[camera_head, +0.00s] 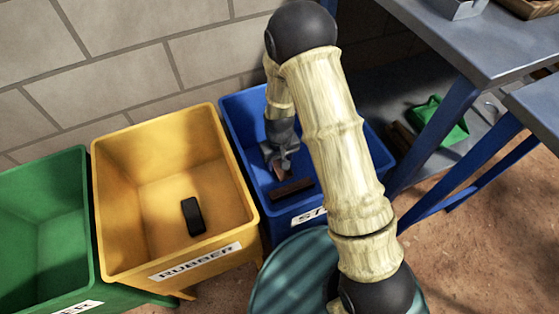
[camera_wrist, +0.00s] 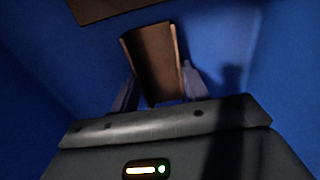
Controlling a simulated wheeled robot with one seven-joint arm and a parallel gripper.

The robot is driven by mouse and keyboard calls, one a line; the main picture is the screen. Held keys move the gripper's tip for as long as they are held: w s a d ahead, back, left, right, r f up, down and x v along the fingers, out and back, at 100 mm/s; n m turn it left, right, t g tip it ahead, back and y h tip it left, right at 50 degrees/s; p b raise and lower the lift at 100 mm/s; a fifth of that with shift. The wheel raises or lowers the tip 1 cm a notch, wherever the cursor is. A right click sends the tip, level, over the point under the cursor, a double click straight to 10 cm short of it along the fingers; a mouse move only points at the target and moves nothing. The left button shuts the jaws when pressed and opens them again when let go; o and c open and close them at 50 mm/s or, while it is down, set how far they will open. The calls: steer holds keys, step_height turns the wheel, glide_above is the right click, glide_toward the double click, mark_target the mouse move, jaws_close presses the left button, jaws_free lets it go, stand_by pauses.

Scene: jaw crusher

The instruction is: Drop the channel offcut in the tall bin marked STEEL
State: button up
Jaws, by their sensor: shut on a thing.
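The channel offcut (camera_wrist: 152,62) is a brown, U-shaped piece of metal, upright between my fingers in the wrist view. In the head view a small rusty part of it (camera_head: 280,170) shows below my gripper (camera_head: 281,157). My gripper is shut on the offcut and is inside the blue bin (camera_head: 241,105), above its floor. The bin's front label (camera_head: 308,216) shows only "ST"; my arm hides the rest and much of the bin's right side. Blue walls (camera_wrist: 50,60) surround the offcut in the wrist view.
A rusty flat piece (camera_head: 291,190) lies in the blue bin; a brown piece also shows in the wrist view (camera_wrist: 105,8). A yellow RUBBER bin (camera_head: 165,255) holding a black block (camera_head: 193,216) and a green bin (camera_head: 85,230) stand left. A workbench (camera_head: 470,45) stands right.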

steer(key=o, duration=1.3)
steer(key=shift+r, duration=0.1)
step_height(320, 180, up, 12)
steer(key=p, duration=0.6)
steer(key=shift+p, duration=0.4)
steer(key=s+d+r+m+t, duration=0.1)
steer(key=s+d+r, duration=0.2)
steer(key=d+r, duration=0.1)
steer(key=s+d+r+m, duration=0.2)
steer(key=s+d+r, duration=0.2)
steer(key=r, duration=0.3)
steer(key=s+d+r+m+t, duration=0.1)
steer(key=s+d+r, duration=0.3)
steer(key=d+r, duration=0.1)
steer(key=shift+s+d+r+m+t, duration=0.1)
steer(key=shift+d+r+m+t, duration=0.05)
steer(key=shift+d, duration=0.25)
steer(key=shift+d+r+m+t, duration=0.1)
steer(key=shift+d+m+t, duration=0.05)
steer(key=shift+d, duration=0.2)
